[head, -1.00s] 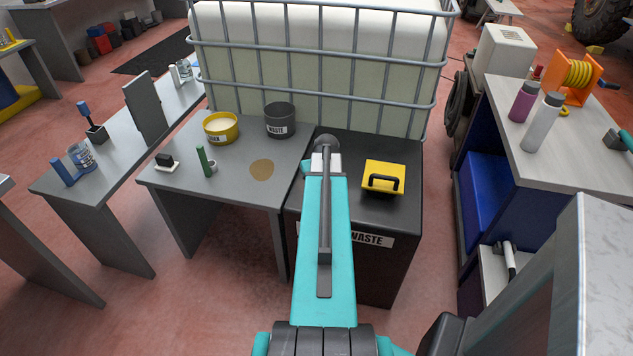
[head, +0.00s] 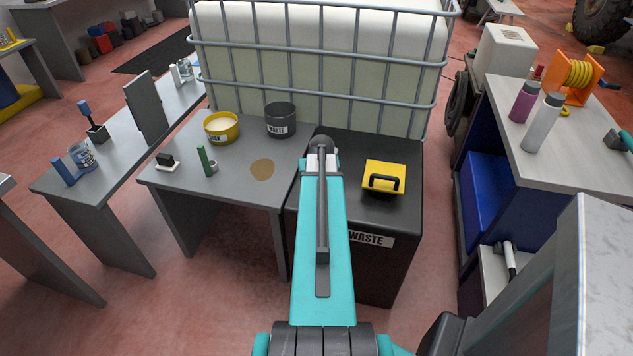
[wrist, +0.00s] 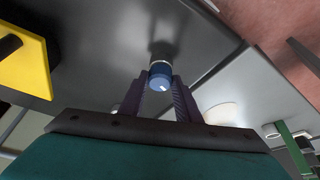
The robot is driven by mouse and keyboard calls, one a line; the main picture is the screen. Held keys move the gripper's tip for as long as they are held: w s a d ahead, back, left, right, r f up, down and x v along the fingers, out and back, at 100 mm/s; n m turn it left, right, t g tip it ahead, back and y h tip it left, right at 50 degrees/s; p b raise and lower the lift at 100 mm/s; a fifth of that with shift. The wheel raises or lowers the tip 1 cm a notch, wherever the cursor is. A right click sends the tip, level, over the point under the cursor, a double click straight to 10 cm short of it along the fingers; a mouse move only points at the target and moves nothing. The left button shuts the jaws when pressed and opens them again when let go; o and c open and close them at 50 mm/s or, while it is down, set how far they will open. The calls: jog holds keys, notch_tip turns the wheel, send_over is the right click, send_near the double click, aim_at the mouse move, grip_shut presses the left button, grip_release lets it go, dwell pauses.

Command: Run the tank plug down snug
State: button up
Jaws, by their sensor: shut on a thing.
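The tank plug (wrist: 160,77) is a blue cap with a small white mark, in the middle of the wrist view. My gripper (wrist: 160,84) is shut on it, with a purple finger on each side. A pale ring shows at the plug's far edge, against the dark grey top. I cannot tell how far down the plug sits. In the head view my own arm hides the plug and the fingers, above the black tank marked WASTE (head: 385,268).
A yellow block with a black handle (head: 384,180) sits on the tank's right side. Left is a grey table (head: 235,180) with a yellow tub (head: 221,128), a grey waste bucket (head: 281,120) and a green bottle (head: 205,161). A caged white container (head: 320,70) stands behind.

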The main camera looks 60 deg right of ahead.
jog(key=shift+a, duration=0.1)
jog(key=shift+m+g, duration=0.3)
jog(key=shift+m, duration=0.4)
jog(key=o, duration=0.6)
jog(key=shift+w, duration=0.1)
jog(key=shift+n, duration=0.8)
jog(key=shift+t, duration=0.4)
